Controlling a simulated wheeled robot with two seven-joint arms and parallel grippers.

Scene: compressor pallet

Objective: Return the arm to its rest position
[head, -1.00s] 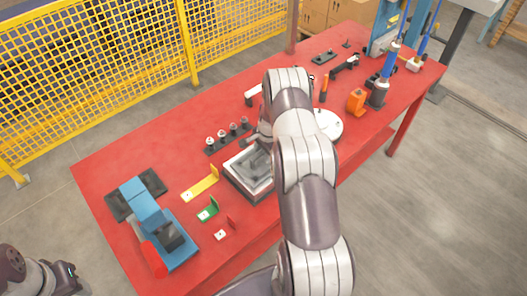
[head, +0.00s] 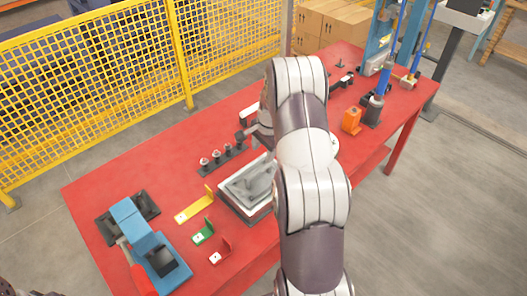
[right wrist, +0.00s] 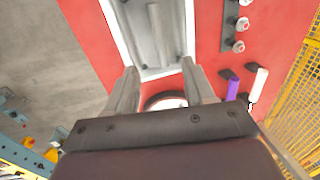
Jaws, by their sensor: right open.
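My right arm rises from the bottom of the head view and crosses the middle of the red table (head: 130,185). My right gripper (head: 250,132) shows only partly there, left of the arm, above the table near the white-rimmed tray (head: 231,204). In the right wrist view, its two fingers (right wrist: 162,92) are apart with nothing held between them. The tray with a grey part (right wrist: 155,30) lies beyond the fingertips. My left gripper is out of the picture; only a dark sliver shows at the bottom left corner.
A row of small fittings (head: 222,156) stands behind the tray. A blue device (head: 145,240) occupies the left end; an orange block (head: 351,121) stands right. A yellow fence (head: 90,80) runs behind.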

